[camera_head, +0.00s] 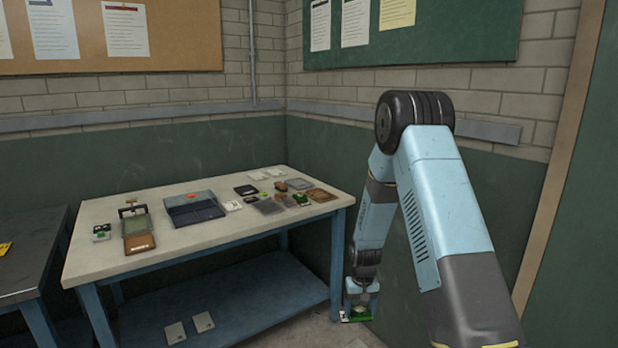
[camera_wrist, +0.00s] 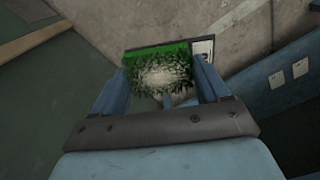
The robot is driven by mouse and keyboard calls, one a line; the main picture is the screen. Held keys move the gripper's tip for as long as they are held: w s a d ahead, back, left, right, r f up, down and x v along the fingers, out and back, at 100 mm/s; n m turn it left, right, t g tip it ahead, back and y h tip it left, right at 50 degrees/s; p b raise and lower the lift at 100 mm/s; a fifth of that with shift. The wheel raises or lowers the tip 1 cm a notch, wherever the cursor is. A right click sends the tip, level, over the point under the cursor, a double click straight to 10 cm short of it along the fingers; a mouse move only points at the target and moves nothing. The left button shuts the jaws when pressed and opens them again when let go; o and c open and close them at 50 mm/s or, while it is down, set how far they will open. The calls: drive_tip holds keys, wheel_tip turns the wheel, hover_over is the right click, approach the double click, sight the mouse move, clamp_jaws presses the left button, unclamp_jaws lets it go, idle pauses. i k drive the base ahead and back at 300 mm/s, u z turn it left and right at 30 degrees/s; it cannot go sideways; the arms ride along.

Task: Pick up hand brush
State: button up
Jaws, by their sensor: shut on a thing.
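My gripper (camera_head: 360,300) is low beside the right front leg of the workbench. In the wrist view its two fingers (camera_wrist: 160,88) are shut on a green tufted piece (camera_wrist: 158,76). This piece has a bright green strip, a pale worn-looking middle, a dark edge and a white printed label at its right end. It also shows as a small green patch under my gripper in the head view (camera_head: 357,314). It looks more like a labelled turf sample than a hand brush. A small brown object (camera_head: 281,186) on the workbench may be a brush; it is too small to tell.
The workbench (camera_head: 130,272) holds a dark blue case (camera_head: 194,208), a framed tray (camera_head: 137,227), a green labelled piece (camera_head: 102,232) and several small items at its right end. Two pale plates (camera_head: 203,322) lie on its lower shelf. A wall stands close behind my arm.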

sight(281, 187)
drive_tip(key=u, duration=0.3)
drive_tip(key=i, duration=1)
drive_tip(key=u, duration=0.1)
